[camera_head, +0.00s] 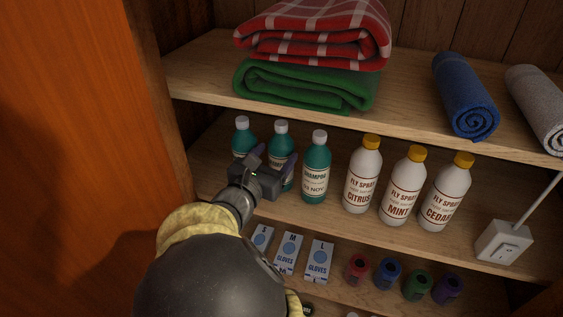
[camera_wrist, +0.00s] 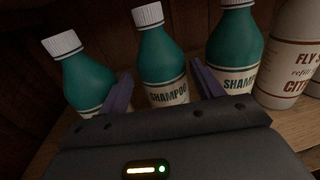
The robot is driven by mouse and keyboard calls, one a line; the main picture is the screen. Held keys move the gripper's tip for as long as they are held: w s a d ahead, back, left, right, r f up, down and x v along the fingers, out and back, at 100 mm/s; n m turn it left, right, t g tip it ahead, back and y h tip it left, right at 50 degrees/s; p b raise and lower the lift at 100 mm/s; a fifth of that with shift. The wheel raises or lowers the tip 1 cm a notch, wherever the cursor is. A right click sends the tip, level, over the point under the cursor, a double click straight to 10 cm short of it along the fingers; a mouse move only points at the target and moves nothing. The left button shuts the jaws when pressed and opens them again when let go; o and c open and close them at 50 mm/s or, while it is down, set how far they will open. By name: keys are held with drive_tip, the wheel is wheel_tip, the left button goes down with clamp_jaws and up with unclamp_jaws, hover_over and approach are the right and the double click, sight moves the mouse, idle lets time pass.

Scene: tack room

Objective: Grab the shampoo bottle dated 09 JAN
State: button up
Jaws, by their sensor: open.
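Three teal shampoo bottles with white caps stand in a row on the middle shelf. The left bottle (camera_head: 243,138) and middle bottle (camera_head: 281,140) are partly hidden by my gripper in the head view. The right bottle (camera_head: 316,168) shows a label that seems to read "NOV". My gripper (camera_head: 273,160) is open in front of the middle bottle. In the wrist view the middle bottle (camera_wrist: 163,60) stands between the open fingers (camera_wrist: 165,92), with the left bottle (camera_wrist: 88,80) and right bottle (camera_wrist: 235,50) outside them. The dates on the left and middle bottles are hidden.
White fly spray bottles (camera_head: 362,178) stand to the right on the same shelf. Folded blankets (camera_head: 305,85) and rolled towels (camera_head: 466,95) lie on the shelf above. Glove boxes (camera_head: 289,252) and small coloured rolls (camera_head: 388,273) sit below. An orange-brown panel (camera_head: 80,130) borders the left.

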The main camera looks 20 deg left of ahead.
drive_tip(key=shift+w, duration=0.1)
drive_tip(key=w, duration=0.5)
drive_tip(key=shift+w+d+f+b, duration=0.1)
drive_tip(key=shift+d+b, duration=0.1)
drive_tip(key=shift+b, duration=0.2)
drive_tip(key=c, duration=1.1)
